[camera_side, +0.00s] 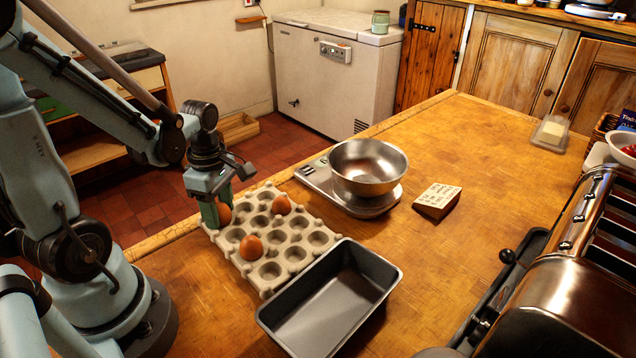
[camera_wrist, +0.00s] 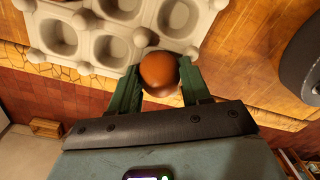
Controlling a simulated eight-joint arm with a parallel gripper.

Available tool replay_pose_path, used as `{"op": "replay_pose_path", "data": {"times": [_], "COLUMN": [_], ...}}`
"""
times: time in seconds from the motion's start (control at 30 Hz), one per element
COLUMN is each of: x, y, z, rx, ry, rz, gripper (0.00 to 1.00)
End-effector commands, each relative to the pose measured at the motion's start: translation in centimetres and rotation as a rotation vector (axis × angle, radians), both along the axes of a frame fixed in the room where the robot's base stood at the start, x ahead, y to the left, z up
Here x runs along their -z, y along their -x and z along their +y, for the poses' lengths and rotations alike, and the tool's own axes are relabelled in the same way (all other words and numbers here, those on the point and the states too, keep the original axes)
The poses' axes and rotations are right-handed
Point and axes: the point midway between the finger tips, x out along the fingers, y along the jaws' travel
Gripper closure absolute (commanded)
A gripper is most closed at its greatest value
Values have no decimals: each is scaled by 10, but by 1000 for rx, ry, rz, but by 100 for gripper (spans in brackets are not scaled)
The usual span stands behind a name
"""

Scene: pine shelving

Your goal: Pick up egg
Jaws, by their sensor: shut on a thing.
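My gripper (camera_side: 217,213) is at the near-left corner of a grey egg tray (camera_side: 293,254), its green fingers pointing down. It is shut on a brown egg (camera_side: 225,214). In the wrist view the egg (camera_wrist: 159,70) sits between the two green fingers, at the edge of the tray (camera_wrist: 110,50). I cannot tell whether the egg still touches its cup. Two other brown eggs stand in the tray, one near its front (camera_side: 251,247) and one near its far side (camera_side: 281,204). The tray's other visible cups are empty.
A dark empty loaf tin (camera_side: 378,266) stands right beside the tray. A steel bowl (camera_side: 368,166) rests on a scale (camera_side: 318,176) behind it. A small printed block (camera_side: 437,200) lies to the right. A toaster (camera_side: 545,300) stands at the right front.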

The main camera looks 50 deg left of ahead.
Motion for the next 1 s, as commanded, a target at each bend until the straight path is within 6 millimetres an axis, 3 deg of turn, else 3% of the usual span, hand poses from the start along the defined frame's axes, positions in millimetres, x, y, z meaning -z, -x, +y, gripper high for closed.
{"op": "replay_pose_path", "data": {"times": [0.37, 0.67, 1.0], "x": [-9, -42, -80], "y": [0, 1, 9], "z": [0, 0, -67], "rx": [0, 0, 10], "ry": [0, 0, -1], "rz": [0, 0, 0], "gripper": [63, 63, 63]}}
